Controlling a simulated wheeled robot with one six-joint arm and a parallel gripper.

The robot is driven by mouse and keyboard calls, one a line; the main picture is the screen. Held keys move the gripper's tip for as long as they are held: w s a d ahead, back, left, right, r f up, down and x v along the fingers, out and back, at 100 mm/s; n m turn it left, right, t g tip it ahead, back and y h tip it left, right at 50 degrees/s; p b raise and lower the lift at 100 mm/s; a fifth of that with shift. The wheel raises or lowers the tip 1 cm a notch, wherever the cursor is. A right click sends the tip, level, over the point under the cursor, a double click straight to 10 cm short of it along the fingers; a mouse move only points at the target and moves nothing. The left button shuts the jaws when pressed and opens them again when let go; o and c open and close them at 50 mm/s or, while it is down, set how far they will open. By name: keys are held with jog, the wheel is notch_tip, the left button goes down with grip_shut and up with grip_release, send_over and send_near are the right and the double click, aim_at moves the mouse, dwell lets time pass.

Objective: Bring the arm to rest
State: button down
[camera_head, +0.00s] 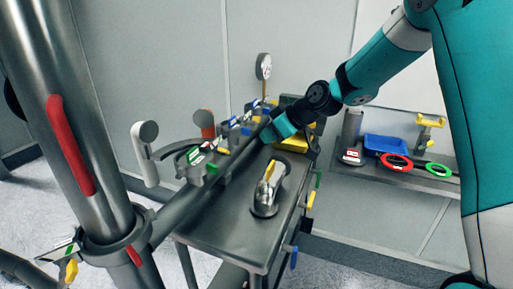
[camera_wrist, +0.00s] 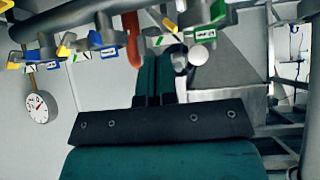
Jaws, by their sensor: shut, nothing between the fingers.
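My gripper (camera_wrist: 158,65) shows in the wrist view with its two teal fingers together, shut and empty. A dark mounting plate (camera_wrist: 160,122) lies behind the fingers. In the head view my teal and black arm (camera_head: 372,68) reaches down from the upper right. Its end is over the back of the grey table, close to the row of valves (camera_head: 232,132). The fingertips are hard to make out there. I cannot tell from the views whether the arm touches the valves.
A grey table (camera_head: 215,226) carries a fitting with a yellow handle (camera_head: 268,178). A round gauge (camera_head: 264,66) stands behind it. A thick metal column (camera_head: 75,110) is at left. A shelf (camera_head: 400,177) at right holds a blue tray (camera_head: 385,145) and red and green rings.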

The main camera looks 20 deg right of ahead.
jog(key=s+a+r+g, duration=0.2)
jog(key=s+a+r, duration=0.15)
jog(key=s, duration=0.45)
jog(key=s+a+r+g, duration=0.2)
jog(key=s+a, duration=0.3)
jog(key=s, duration=0.4)
jog(key=s+m+g+h, duration=0.1)
jog(key=s+g+h, duration=0.1)
jog(key=s, duration=1.6)
jog(key=shift+a+f+m+g, duration=0.15)
jog(key=shift+a+m+g, duration=0.1)
jog(key=shift+m+g, duration=0.2)
